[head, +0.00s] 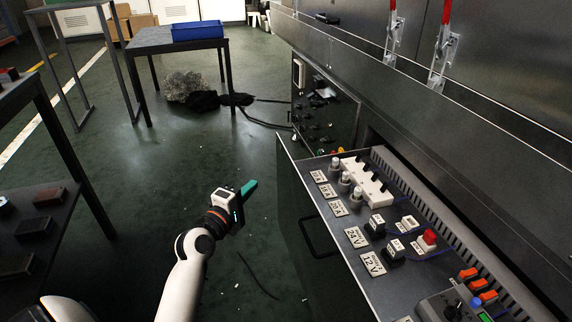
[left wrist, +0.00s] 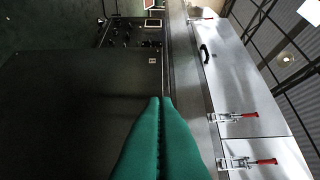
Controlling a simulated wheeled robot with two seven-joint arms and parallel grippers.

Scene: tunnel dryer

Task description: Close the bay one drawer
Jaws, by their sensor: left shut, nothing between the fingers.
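The bay one drawer (head: 358,238) stands pulled out from the machine at the right of the head view. Its tray top carries switches, knobs and labels such as 24V and 12V. Its dark front faces left, with a black bar handle (head: 316,240). My left gripper (head: 250,189) is shut and empty, with green fingers, to the left of the drawer front and apart from it. In the left wrist view the green fingers (left wrist: 160,100) are pressed together. A large dark flat panel (left wrist: 75,115) there looks like the drawer front. My right gripper is not in view.
The machine's long steel side (head: 430,85) with red-handled clamps (head: 444,45) runs along the right. A control panel (head: 325,110) lies beyond the drawer. A table with a blue bin (head: 197,31) stands behind, a dark shelf (head: 40,215) at left. The green floor between is mostly clear.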

